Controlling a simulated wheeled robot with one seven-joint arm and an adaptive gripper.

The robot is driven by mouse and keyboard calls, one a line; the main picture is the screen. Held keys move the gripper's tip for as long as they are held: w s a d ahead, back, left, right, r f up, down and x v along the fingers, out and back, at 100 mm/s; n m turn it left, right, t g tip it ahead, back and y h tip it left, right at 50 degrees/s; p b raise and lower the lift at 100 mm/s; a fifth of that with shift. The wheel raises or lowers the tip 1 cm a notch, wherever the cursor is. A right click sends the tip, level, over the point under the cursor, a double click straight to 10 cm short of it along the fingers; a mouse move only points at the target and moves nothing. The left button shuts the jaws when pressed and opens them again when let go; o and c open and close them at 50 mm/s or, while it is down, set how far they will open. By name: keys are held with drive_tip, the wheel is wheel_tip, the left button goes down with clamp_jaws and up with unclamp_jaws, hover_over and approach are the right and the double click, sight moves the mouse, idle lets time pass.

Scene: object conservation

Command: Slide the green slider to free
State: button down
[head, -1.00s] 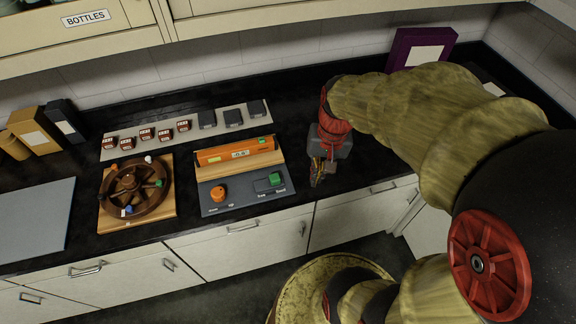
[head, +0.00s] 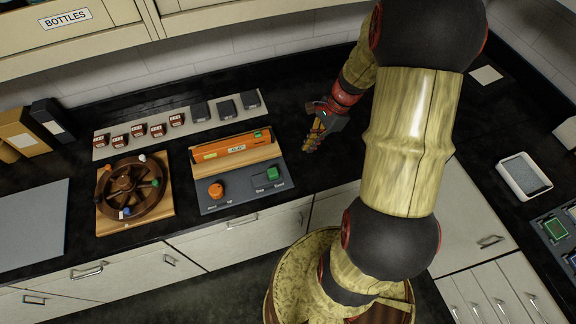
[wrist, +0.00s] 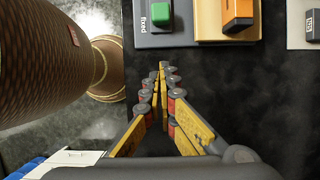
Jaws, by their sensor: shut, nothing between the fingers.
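The green slider (head: 272,172) sits at the right end of its slot on a grey control panel (head: 245,197). In the wrist view, the slider (wrist: 158,14) is at the top edge, beside the printed word "fixed" on the panel (wrist: 180,41). My gripper (head: 307,147) is to the right of the panel in the head view, over the black counter and apart from the slider. In the wrist view, my gripper's (wrist: 162,68) yellow fingers meet at their tips with nothing between them. The tips point toward the panel edge.
An orange knob (head: 216,190) and an orange level-like bar (head: 225,148) are on the same unit. A wooden wheel (head: 133,188) stands to its left. A strip of small blocks (head: 182,128) lies behind. The counter right of the panel is bare. A brown cylindrical object (wrist: 45,65) fills the wrist view's left.

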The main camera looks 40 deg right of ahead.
sight(272, 173)
drive_tip(key=b+x, duration=0.2)
drive_tip(key=x, duration=0.7)
drive_tip(key=shift+s+a+f, duration=0.1)
drive_tip(key=shift+a+f, duration=0.1)
drive_tip(key=shift+f, duration=0.1)
drive_tip(key=a, duration=0.1)
drive_tip(key=w+a, duration=0.1)
drive_tip(key=a, duration=0.1)
drive_tip(key=shift+f, duration=0.1)
drive_tip(key=shift+w+a, duration=0.1)
drive_tip(key=shift+a, duration=0.35)
drive_tip(key=a, duration=0.1)
drive_tip(key=w+a, duration=0.1)
drive_tip(key=a, duration=0.1)
drive_tip(key=a+p, duration=0.1)
drive_tip(key=a, duration=0.1)
drive_tip(key=shift+w+a, duration=0.2)
drive_tip(key=shift+w, duration=0.1)
